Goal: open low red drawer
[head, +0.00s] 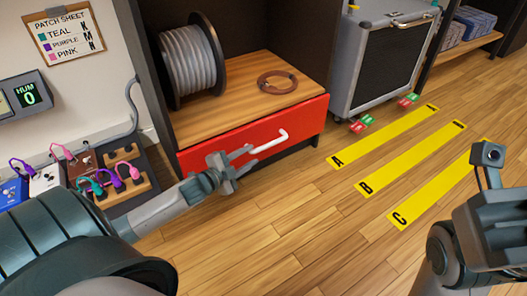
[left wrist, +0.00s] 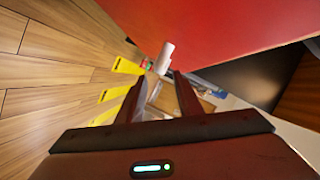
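The low red drawer (head: 300,119) sits under a wooden shelf in a dark cabinet, and its front looks flush and shut. Its white bar handle (head: 270,143) sticks out from the front. My left gripper (head: 241,158) is open at the handle's left end, close in front of the drawer. In the left wrist view the red front (left wrist: 230,30) fills the top. The white handle (left wrist: 165,57) shows between and just beyond the two spread fingertips; contact cannot be told. My right gripper (head: 497,215) is at the lower right, its fingers not clear.
A cable reel (head: 190,60) and a brown coiled cable (head: 277,82) rest on the shelf above the drawer. A pedal board (head: 120,175) stands at left. An amplifier (head: 385,60) stands at right. Floor with yellow strips (head: 383,135) is clear.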

